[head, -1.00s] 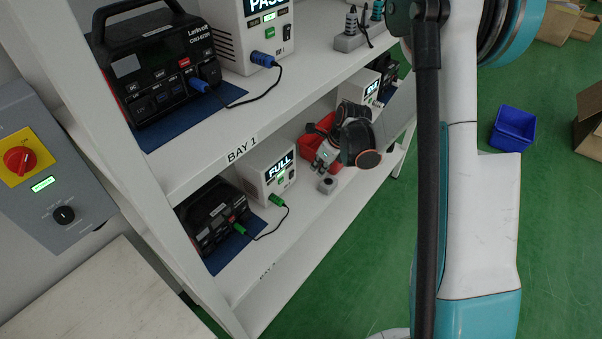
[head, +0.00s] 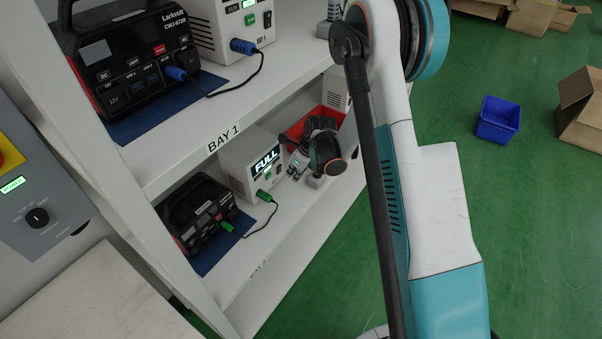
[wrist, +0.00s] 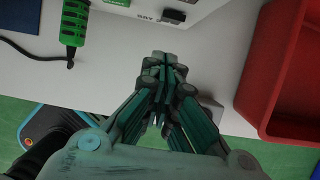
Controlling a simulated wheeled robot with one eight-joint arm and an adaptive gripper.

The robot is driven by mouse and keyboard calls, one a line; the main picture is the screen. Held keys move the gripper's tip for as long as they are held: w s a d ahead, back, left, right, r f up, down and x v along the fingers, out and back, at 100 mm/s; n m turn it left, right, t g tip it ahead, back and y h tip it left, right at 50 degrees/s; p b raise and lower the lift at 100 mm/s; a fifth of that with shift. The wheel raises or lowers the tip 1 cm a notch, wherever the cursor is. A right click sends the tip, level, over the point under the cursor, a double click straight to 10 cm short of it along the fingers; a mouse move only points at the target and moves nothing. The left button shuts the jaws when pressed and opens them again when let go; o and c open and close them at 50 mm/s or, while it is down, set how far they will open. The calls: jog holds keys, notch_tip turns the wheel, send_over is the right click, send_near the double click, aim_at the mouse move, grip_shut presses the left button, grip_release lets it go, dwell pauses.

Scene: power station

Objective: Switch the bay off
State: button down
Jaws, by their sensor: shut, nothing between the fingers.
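The lower-shelf white charger box (head: 238,172) shows FULL on its display (head: 265,162). A green plug (head: 264,196) on its front has a cable to a black power station (head: 203,213) on a blue mat. My gripper (head: 297,168) is just right of the box's front, partly hidden by my wrist. In the wrist view my gripper (wrist: 165,62) is shut and empty, its tips just short of the box's lower edge. A black rocker switch (wrist: 173,15) shows there beside lettering reading BAY. The green plug (wrist: 74,24) is to the left. The switch's on or off position cannot be told.
A red bin (wrist: 285,70) stands close on the right, and a grey block (wrist: 212,106) is partly hidden by my fingers.

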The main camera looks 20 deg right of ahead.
jog(key=shift+w+a+r, duration=0.25)
jog(key=shift+w+a, duration=0.6)
jog(key=shift+w, duration=0.15)
jog(key=shift+w+a+r+b, duration=0.1)
jog(key=shift+w+a+b, duration=0.1)
jog(key=shift+w+b, duration=0.15)
jog(key=shift+r, duration=0.25)
jog(key=shift+r+p, duration=0.35)
jog(key=shift+r, duration=0.3)
jog(key=v, duration=0.7)
jog(key=shift+r, duration=0.2)
